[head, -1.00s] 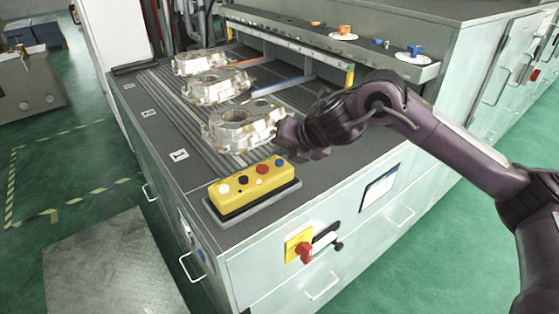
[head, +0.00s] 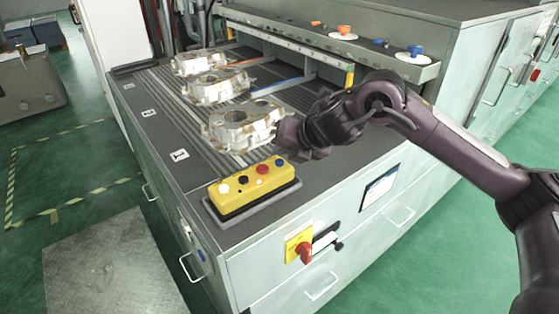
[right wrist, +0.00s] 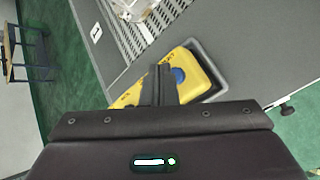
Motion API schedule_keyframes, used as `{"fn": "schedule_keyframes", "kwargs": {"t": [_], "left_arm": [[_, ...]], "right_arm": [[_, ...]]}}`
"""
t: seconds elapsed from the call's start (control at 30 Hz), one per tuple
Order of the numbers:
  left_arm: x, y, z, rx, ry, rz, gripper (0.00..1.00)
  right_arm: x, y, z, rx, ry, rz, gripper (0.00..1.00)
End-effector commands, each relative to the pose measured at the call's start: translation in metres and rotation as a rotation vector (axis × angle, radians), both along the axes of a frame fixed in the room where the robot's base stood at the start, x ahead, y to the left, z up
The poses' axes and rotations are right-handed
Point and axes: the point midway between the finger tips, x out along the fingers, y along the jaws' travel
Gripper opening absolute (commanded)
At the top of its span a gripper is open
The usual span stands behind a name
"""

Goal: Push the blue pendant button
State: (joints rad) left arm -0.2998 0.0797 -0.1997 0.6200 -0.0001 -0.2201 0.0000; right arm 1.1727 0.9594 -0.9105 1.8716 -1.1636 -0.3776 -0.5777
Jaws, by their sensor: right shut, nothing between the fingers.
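The yellow pendant (head: 246,193) lies in a grey tray on the near corner of the bench top. Its buttons run in a row: white, black, red, then the blue button (head: 280,162) at the right end. My right gripper (head: 288,134) is shut and empty, just beyond and above the blue end of the pendant in the head view. In the right wrist view the shut fingers (right wrist: 159,72) overlap the pendant (right wrist: 203,73), with the blue button (right wrist: 179,75) just right of the fingertips. Contact cannot be told. The other buttons are hidden there. My left gripper is out of view.
Several aluminium castings (head: 241,125) stand on the ribbed bench top, the nearest close to my right gripper. A raised rail (head: 330,45) with knobs runs along the back. A red rotary switch (head: 304,252) juts from the front panel.

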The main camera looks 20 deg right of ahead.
Motion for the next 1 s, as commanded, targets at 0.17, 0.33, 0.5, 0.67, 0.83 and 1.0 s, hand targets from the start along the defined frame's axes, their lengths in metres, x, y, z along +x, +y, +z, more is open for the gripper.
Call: {"fn": "schedule_keyframes", "kwargs": {"t": [0.17, 0.33, 0.5, 0.67, 0.83, 1.0], "left_arm": [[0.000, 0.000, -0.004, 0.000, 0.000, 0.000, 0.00], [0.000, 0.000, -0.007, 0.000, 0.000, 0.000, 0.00], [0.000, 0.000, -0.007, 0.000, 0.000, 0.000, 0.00], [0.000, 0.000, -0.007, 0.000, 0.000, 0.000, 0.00], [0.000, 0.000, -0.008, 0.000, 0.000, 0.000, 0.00], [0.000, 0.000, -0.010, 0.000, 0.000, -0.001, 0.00]], "right_arm": [[0.000, 0.000, -0.005, 0.000, 0.000, 0.000, 0.00], [0.000, 0.000, -0.009, 0.000, 0.000, 0.000, 0.00], [0.000, 0.000, -0.008, 0.000, 0.000, 0.000, 0.00], [0.000, 0.000, -0.009, 0.000, 0.000, 0.000, 0.00], [0.000, 0.000, -0.010, 0.000, 0.000, 0.000, 0.00], [0.000, 0.000, -0.012, 0.000, 0.000, 0.000, 0.00]]}}
